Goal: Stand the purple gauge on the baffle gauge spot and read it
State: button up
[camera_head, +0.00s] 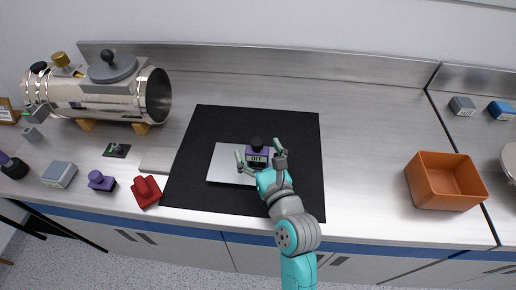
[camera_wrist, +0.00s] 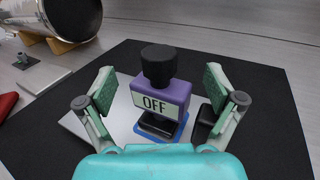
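The purple gauge (camera_wrist: 178,92) has a black knob on top, and its front label reads "OFF". It stands upright on a silver plate (camera_wrist: 95,125), within or over a blue-outlined spot (camera_wrist: 188,137); its exact fit is hard to tell. In the head view the gauge (camera_head: 257,158) is near the right side of the plate (camera_head: 224,166). My gripper (camera_wrist: 160,88) is open, with one green-padded finger on each side of the gauge and visible gaps between. A dark block beside the gauge's right side is partly hidden by the right finger.
The plate lies on a black mat (camera_head: 210,125). A steel cylinder (camera_head: 105,97) lies at the back left. Another purple item (camera_head: 101,181), a red item (camera_head: 146,191) and a grey block (camera_head: 59,174) stand front left. An orange bin (camera_head: 445,182) is right; the counter between mat and bin is clear.

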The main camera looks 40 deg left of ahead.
jog(key=shift+d+r, duration=0.1)
jog(key=v, duration=1.2)
dwell(0.5)
